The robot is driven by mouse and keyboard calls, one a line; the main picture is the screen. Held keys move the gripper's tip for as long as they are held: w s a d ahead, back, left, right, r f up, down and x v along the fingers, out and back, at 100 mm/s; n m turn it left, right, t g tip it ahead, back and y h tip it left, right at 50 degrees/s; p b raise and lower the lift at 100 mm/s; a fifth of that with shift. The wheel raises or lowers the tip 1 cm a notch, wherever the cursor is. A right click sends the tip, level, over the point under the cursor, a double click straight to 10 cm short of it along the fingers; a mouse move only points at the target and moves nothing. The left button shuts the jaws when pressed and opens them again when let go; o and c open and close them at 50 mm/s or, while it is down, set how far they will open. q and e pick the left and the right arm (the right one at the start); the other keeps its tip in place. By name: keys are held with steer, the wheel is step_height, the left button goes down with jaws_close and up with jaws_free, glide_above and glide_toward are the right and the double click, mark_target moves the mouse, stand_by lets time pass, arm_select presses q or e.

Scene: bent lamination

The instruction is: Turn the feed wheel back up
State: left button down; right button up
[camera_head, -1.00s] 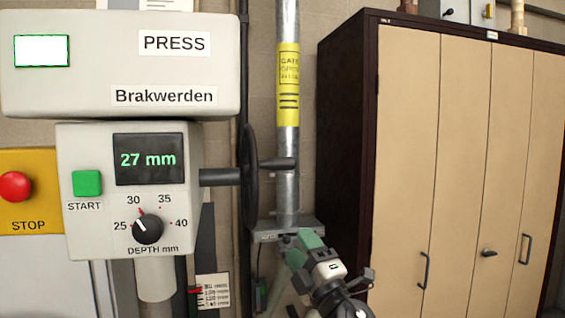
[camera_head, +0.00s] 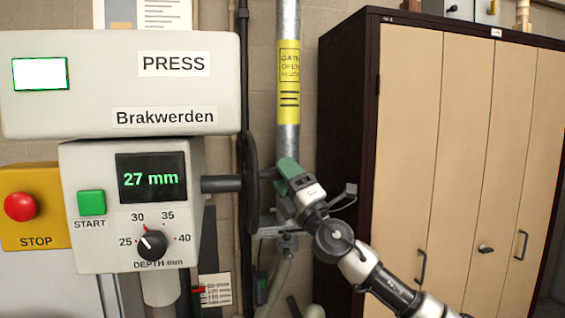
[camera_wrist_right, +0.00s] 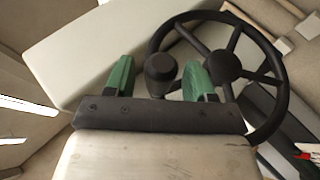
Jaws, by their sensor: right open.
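The black feed wheel (camera_head: 250,180) stands edge-on at the right side of the press. In the right wrist view its rim (camera_wrist_right: 276,62), spokes and hub (camera_wrist_right: 226,60) show nearly face-on. Its handle knob (camera_head: 268,174) points right. My right gripper (camera_head: 283,170) has green fingers and is at the knob's outer end, covering part of it. In the wrist view the knob (camera_wrist_right: 160,68) appears between the two open fingers, nearer the right-hand one. I cannot tell whether they touch or how deep the knob sits between them. My left gripper is out of view.
The press display (camera_head: 151,178) reads 27 mm, above the depth dial (camera_head: 152,244). The green START button (camera_head: 91,202) and red STOP button (camera_head: 20,207) are at left. A metal pole (camera_head: 289,140) stands behind my gripper. A tall cabinet (camera_head: 405,140) is at right.

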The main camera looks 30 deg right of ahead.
steer(key=shift+w+a+r, duration=0.1)
steer(key=shift+w+r, duration=0.2)
steer(key=shift+w, duration=0.15)
jaws_close()
